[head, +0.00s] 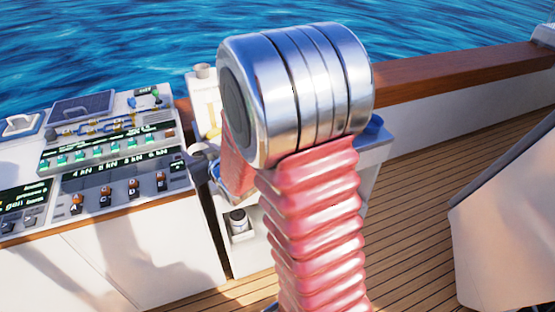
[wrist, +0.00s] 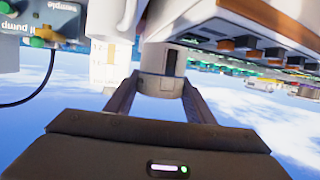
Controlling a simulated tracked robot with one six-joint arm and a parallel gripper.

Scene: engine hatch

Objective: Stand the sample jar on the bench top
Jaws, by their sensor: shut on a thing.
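In the wrist view my gripper (wrist: 160,86) is shut on a short pale grey cylinder with a dark upright patch, which looks like the sample jar (wrist: 154,62). The two dark fingers grip it from both sides, and it is held in front of the palm. That view looks upside down. In the head view my arm stands in the middle and hides the gripper and the held jar. The bench top is hard to make out; part of a pale blue-grey surface (head: 377,143) shows behind my arm.
A control console (head: 120,160) with switches and green displays stands at left; its switches also show at upper right in the wrist view (wrist: 250,45). A small dark-topped fitting (head: 239,220) sits low beside my arm. A wooden rail (head: 455,65) runs behind. Open deck (head: 420,190) lies at right.

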